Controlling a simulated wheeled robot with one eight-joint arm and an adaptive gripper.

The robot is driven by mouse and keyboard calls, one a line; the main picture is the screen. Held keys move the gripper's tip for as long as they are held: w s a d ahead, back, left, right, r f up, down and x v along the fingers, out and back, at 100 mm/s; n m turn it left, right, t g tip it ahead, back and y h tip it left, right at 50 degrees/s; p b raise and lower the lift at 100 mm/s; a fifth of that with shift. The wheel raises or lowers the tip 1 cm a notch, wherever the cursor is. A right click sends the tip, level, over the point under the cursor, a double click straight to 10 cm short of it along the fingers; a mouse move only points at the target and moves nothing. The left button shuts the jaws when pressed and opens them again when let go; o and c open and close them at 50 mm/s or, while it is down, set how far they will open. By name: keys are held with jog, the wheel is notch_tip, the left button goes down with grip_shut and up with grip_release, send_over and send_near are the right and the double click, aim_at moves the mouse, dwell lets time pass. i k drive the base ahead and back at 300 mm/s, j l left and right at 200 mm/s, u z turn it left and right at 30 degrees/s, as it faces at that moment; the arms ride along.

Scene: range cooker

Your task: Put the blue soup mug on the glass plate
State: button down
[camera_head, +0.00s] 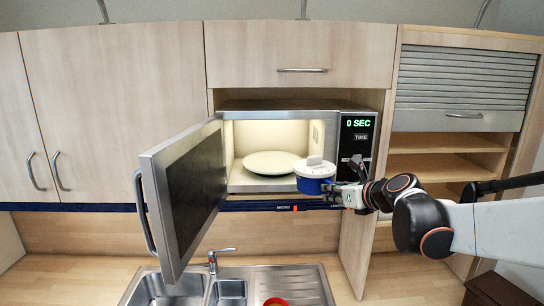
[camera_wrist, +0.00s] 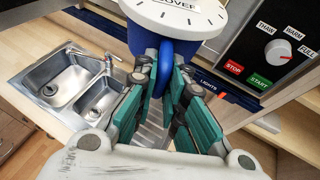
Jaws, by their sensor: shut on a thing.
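The blue soup mug (camera_head: 315,186) with a white lid is in front of the open microwave, at the right side of its opening. In the wrist view the mug (camera_wrist: 140,37) is at the top, with its blue handle between the teal finger pads. My gripper (camera_head: 345,193) is shut on the mug's handle; it also shows in the wrist view (camera_wrist: 165,85). The pale round glass plate (camera_head: 265,163) lies inside the lit microwave, behind and left of the mug. The mug hides part of its right side in the head view.
The microwave (camera_head: 357,150) has its door (camera_head: 185,195) swung wide open to the left. Its display reads 0 SEC. A sink (camera_head: 170,291) with a tap is below, and a red round thing (camera_head: 275,302) lies near it. Wooden cabinets surround the microwave.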

aim_at(272, 162)
jog(key=i+j, duration=0.65)
jog(key=i, duration=0.2)
